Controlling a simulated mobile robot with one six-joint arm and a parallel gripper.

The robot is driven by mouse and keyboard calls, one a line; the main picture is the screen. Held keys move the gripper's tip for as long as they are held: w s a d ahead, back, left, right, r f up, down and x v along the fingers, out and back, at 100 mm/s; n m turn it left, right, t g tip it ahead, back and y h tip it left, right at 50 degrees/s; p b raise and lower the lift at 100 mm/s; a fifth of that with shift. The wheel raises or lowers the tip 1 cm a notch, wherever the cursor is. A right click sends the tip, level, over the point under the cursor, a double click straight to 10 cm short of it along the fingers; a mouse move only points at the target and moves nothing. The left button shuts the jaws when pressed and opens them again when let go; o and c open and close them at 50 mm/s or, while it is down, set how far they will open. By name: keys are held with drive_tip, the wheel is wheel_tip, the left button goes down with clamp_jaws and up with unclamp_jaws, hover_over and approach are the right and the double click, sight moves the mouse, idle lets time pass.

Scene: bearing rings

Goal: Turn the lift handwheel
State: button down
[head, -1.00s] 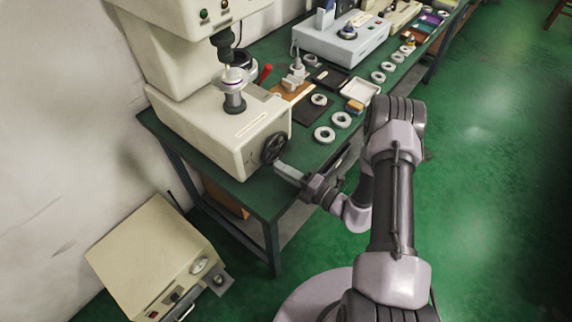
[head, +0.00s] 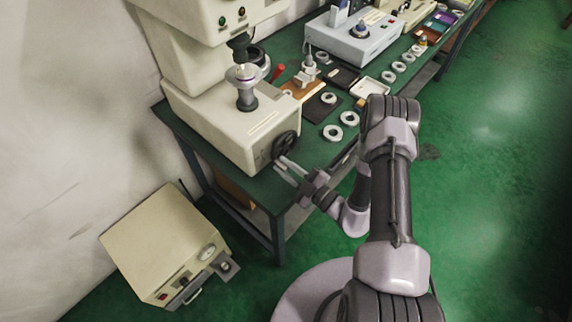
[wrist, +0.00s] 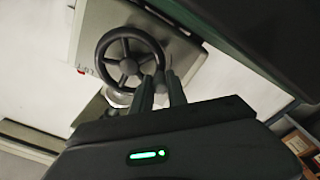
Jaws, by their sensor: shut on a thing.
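The black spoked lift handwheel (head: 284,145) is on the side of the cream hardness-tester-like machine (head: 222,122), near the table's front edge. In the wrist view the handwheel (wrist: 130,62) is in full view, except its lower right rim. My gripper (head: 281,164) comes to it from the lower right. In the wrist view my gripper (wrist: 160,76) has its two fingers close together at the lower right of the rim, shut on the rim or its grip; the exact contact is partly hidden by the fingers. The spindle (head: 245,92) stands upright on the machine's base.
The green table (head: 307,155) holds several metal rings (head: 349,118), a white tray (head: 370,88) and a blue-grey device (head: 353,42) further back. A cream box (head: 162,243) stands on the floor at the lower left. The green floor at right is clear.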

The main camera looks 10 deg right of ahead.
drive_tip(key=shift+r+m+p, duration=0.45)
drive_tip(key=shift+r+m, duration=0.1)
drive_tip(key=shift+m, duration=0.65)
drive_tip(key=shift+r+m+p, duration=0.45)
drive_tip(key=shift+r+m, duration=0.05)
drive_tip(key=shift+m, duration=0.7)
drive_tip(key=shift+t, duration=0.3)
drive_tip(key=c, duration=1.3)
unclamp_jaws()
drive_tip(key=v, duration=0.5)
drive_tip(key=p+v, duration=0.1)
drive_tip(key=v, duration=1.1)
drive_tip(key=shift+s+r+p, duration=0.25)
drive_tip(key=shift+p, duration=0.15)
